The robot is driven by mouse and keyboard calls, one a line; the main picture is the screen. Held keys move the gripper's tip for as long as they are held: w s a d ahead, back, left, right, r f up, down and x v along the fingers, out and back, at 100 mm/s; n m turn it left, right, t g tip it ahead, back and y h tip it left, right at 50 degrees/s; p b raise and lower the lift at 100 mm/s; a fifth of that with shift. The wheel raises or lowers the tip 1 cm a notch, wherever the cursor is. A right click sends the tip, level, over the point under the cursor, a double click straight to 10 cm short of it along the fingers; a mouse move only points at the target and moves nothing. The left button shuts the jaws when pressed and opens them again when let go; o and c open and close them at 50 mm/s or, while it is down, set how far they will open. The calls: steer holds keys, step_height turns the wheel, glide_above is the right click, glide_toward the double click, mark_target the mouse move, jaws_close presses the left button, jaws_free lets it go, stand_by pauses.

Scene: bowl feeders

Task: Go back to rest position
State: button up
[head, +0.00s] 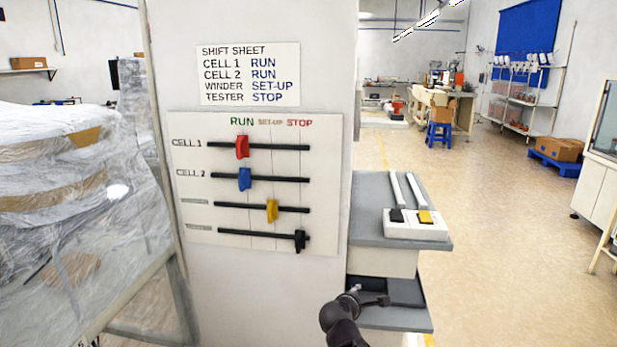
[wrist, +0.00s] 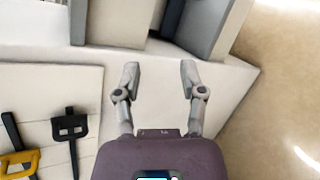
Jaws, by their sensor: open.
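My gripper (head: 372,297) shows small and dark at the bottom of the head view, right of the slider board's lower corner. In the wrist view my gripper (wrist: 160,76) has its two grey fingers spread, with nothing between them. The slider board (head: 225,231) hangs on a white pillar. Its red slider (head: 242,147) and blue slider (head: 245,180) stand under RUN, the yellow slider (head: 272,211) under SET-UP, the black slider (head: 300,241) under STOP. In the wrist view, the yellow slider (wrist: 18,162) and black slider (wrist: 70,127) lie left of the fingers, apart from them.
A shift sheet (head: 248,75) is above the board. A grey-topped cabinet (head: 365,215) right of the pillar bears a white block (head: 415,232) with a black and a yellow paddle. Plastic-wrapped goods (head: 60,200) stand at left. Open floor (head: 490,230) lies to the right.

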steer(key=s+d+f+m+g+y, duration=0.2)
steer(key=s+d+f+m+g, duration=0.3)
steer(key=s+f+m+g, duration=0.45)
steer(key=s+a+m+g+y, duration=0.2)
steer(key=s+m+y, duration=0.3)
steer(key=m, duration=0.4)
step_height(320, 180, up, 15)
steer(key=s+p, duration=0.1)
steer(key=p, duration=1.5)
steer(key=shift+h, duration=0.4)
steer(key=shift+s, duration=0.1)
